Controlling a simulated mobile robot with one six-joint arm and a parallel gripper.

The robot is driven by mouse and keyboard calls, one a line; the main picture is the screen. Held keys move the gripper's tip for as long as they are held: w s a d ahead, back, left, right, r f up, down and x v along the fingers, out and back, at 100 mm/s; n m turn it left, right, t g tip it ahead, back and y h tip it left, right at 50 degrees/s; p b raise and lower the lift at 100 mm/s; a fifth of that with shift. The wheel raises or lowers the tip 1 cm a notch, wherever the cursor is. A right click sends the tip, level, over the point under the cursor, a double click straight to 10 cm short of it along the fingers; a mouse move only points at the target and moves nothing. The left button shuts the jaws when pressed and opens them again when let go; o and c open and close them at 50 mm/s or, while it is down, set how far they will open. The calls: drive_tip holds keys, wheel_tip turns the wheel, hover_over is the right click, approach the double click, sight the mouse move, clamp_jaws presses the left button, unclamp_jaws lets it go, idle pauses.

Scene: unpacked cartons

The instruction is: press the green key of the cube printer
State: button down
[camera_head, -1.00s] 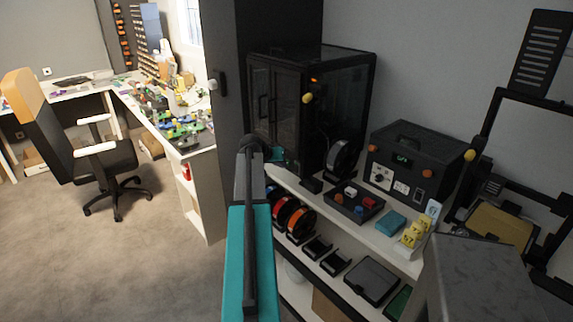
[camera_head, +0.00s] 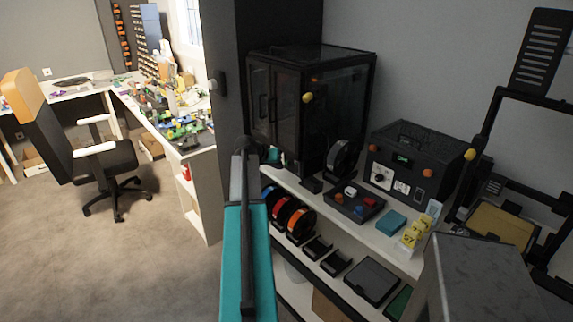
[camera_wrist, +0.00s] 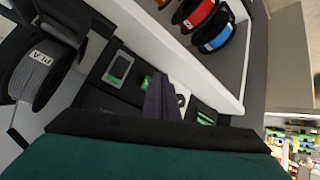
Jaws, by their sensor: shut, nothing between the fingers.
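The cube printer (camera_head: 312,105) is a black box with glass sides on the white shelf in the head view. In the wrist view its dark front panel (camera_wrist: 98,75) carries a small grey screen (camera_wrist: 118,68) and a lit green key (camera_wrist: 147,80). My gripper (camera_wrist: 163,98) is shut and empty, with its dark fingers over the panel right beside the green key, partly covering it. I cannot tell whether they touch it. In the head view my arm's end is at the printer's lower front left and the key is hidden.
A grey filament spool (camera_wrist: 35,80) stands close to the panel. Red and blue spools (camera_wrist: 213,30) sit on the shelf below. A black control box (camera_head: 415,160) and a tray of coloured knobs (camera_head: 354,203) stand to the right. A dark wall post (camera_head: 228,110) is close on the left.

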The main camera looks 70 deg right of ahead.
drive_tip(key=shift+a, duration=0.1)
drive_tip(key=w+a, duration=0.1)
drive_tip(key=a, duration=0.1)
drive_tip(key=w+a+b, duration=0.1)
drive_tip(key=a, duration=0.1)
drive_tip(key=shift+w, duration=0.35)
idle(0.9)
